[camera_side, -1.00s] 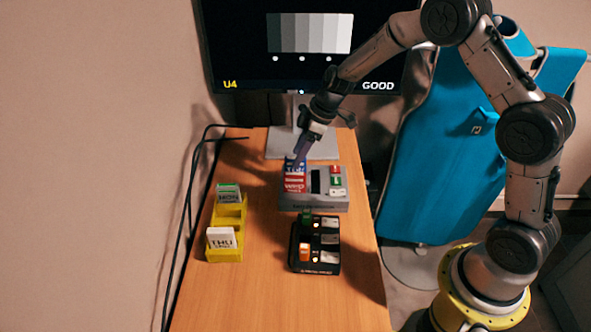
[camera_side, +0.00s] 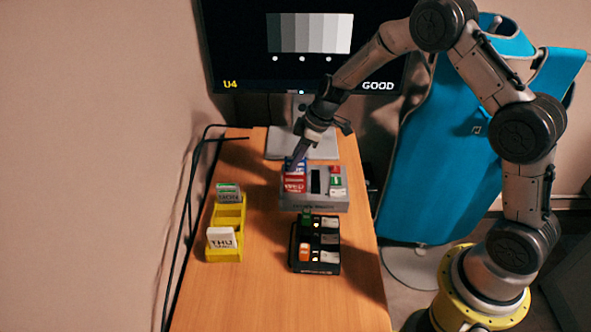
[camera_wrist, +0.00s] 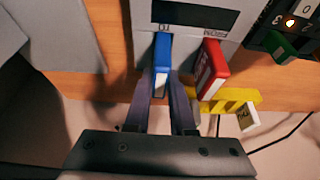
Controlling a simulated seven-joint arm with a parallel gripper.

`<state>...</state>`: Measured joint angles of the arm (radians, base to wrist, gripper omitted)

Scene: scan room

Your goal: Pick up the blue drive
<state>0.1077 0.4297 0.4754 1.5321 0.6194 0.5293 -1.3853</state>
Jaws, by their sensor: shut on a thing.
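The blue drive (camera_wrist: 162,50) stands in the slot marked TO on the grey device (camera_wrist: 143,25). It also shows in the side view (camera_side: 299,166), partly hidden by my gripper. My gripper (camera_wrist: 163,78) has a finger on each side of the drive's near end and is shut on it. In the side view my gripper (camera_side: 294,162) reaches down to the far left part of the device. The drive still sits at the device, in line with its slot.
A red drive (camera_wrist: 209,65) stands close beside, in the FROM slot. A black dock (camera_side: 317,268) with green and orange drives is in front. A yellow rack (camera_side: 226,253) with cards stands left. A monitor (camera_side: 235,55) is behind. The table's front is clear.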

